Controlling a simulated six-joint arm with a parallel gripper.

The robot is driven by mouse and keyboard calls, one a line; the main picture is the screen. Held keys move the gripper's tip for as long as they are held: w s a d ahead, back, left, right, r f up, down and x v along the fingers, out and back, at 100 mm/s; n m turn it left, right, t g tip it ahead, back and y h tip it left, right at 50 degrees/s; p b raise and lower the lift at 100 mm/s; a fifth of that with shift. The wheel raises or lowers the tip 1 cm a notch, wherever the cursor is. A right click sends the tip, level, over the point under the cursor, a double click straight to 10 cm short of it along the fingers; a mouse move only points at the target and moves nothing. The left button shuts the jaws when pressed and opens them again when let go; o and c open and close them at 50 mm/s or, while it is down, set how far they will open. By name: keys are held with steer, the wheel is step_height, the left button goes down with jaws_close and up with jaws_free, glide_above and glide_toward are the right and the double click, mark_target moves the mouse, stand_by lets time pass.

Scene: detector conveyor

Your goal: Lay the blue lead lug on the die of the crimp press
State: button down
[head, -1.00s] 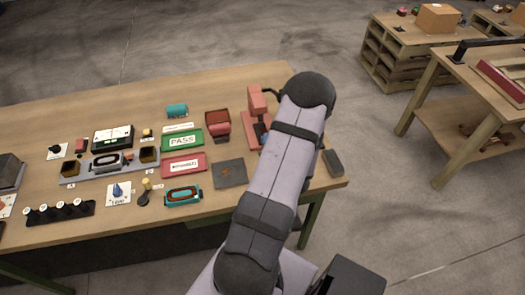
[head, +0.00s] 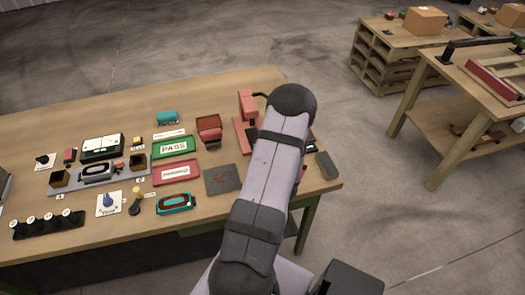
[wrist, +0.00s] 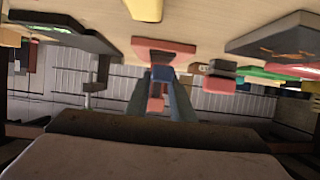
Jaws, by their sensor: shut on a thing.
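The red crimp press (head: 247,104) stands on its red base (head: 240,139) at the right part of the bench. It also shows upside down in the wrist view (wrist: 164,48). My gripper (wrist: 162,77) points at the press, its two grey fingers in front of the red column. It is shut on a small blue piece (wrist: 166,69) that shows between the fingertips, which I take for the blue lead lug. I cannot tell whether it touches the die; the die is not clearly visible. In the head view my own arm hides the gripper and part of the press.
A dark grey pad (head: 222,179), a pink-red tray (head: 176,172), the green PASS tray (head: 174,146) and a red bin (head: 209,129) lie left of the press. A dark block (head: 327,165) lies by the bench's right edge.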

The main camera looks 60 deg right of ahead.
steer(key=shift+w+d+f+b, duration=0.3)
steer(key=shift+w+f+b, duration=0.05)
steer(key=shift+f, duration=0.25)
steer(key=shift+r+b+x, duration=0.2)
steer(key=shift+b+x, duration=0.1)
steer(key=shift+x, duration=0.85)
steer(key=shift+r+b+x, duration=0.25)
steer(key=shift+b+x, duration=0.05)
steer(key=shift+x, duration=0.9)
steer(key=shift+w+d+b, duration=0.55)
steer(key=shift+w+d, duration=0.4)
steer(key=shift+f+b, duration=0.3)
steer(key=c, duration=1.5)
jaws_free()
steer(key=shift+o, duration=0.2)
steer(key=shift+s+a, duration=0.1)
